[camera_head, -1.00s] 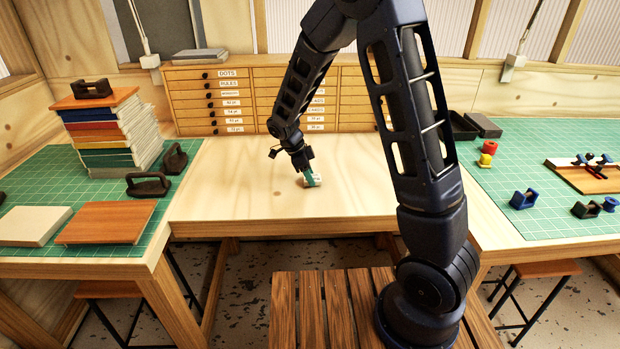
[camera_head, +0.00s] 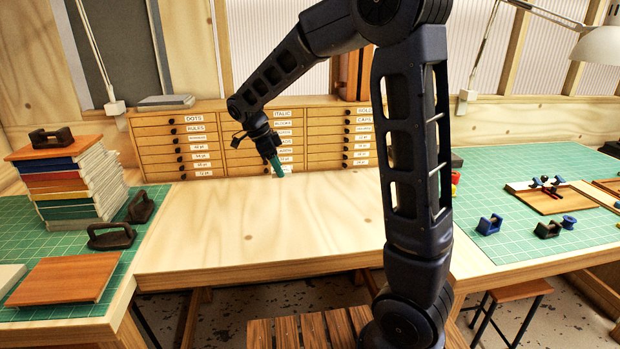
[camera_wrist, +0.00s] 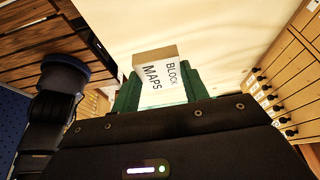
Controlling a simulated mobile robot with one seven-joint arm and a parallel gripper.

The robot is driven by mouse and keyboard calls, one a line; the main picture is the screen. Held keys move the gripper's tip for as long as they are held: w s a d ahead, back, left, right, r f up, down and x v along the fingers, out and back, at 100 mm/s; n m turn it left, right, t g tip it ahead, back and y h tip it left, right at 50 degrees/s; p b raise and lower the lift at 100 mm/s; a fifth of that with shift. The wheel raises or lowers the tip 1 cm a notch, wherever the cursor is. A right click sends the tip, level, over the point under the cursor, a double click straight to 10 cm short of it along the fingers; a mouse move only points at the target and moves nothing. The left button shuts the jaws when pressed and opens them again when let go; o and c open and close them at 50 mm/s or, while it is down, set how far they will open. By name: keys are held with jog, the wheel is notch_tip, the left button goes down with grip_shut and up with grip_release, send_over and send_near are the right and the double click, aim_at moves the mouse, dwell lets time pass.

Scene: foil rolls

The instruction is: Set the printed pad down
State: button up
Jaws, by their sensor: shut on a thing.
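The printed pad (camera_wrist: 162,84) is a small block with a white face reading "BLOCK MAPS" and a tan edge. It shows in the wrist view between the green fingers of my gripper (camera_wrist: 160,92), which is shut on it. In the head view my gripper (camera_head: 281,167) points down in front of the drawer cabinet, over the back part of the pale wooden table (camera_head: 260,225). The fingers largely hide the pad there. The pad appears held above the tabletop; its exact height is hard to tell.
The wooden drawer cabinet (camera_head: 220,140) stands along the table's back. Left, a green mat holds a stack of books (camera_head: 75,190), dark-handled blocks (camera_head: 112,236) and a brown board (camera_head: 65,281). Right, another mat (camera_head: 540,160) holds small tools. The middle tabletop is bare.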

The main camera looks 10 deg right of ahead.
jog(key=shift+r, duration=0.2)
jog(key=shift+w+d, duration=0.25)
jog(key=shift+d, duration=0.05)
jog(key=w+d+m+g, duration=0.1)
jog(key=w+d+m, duration=0.1)
jog(key=w+d, duration=0.5)
jog(key=w+d+m+g+y, duration=0.1)
jog(key=w+d+m, duration=0.15)
jog(key=d, duration=0.85)
jog(key=w+d+m+g, duration=0.1)
jog(key=w+d+m, duration=0.25)
jog(key=d, duration=0.55)
jog(key=d+m+g+y, duration=0.15)
jog(key=d+m, duration=0.25)
jog(key=d, duration=2.1)
jog(key=s+d+m+y, duration=0.15)
jog(key=s+d, duration=0.35)
jog(key=d, duration=0.5)
jog(key=s+d+m, duration=0.3)
jog(key=s+d, duration=0.2)
jog(key=d, duration=0.4)
jog(key=s+d+m+y, duration=0.15)
jog(key=s+d, duration=0.25)
jog(key=d, duration=0.6)
jog(key=shift+h, duration=0.45)
jog(key=f, duration=1.9)
jog(key=shift+s+f, duration=0.2)
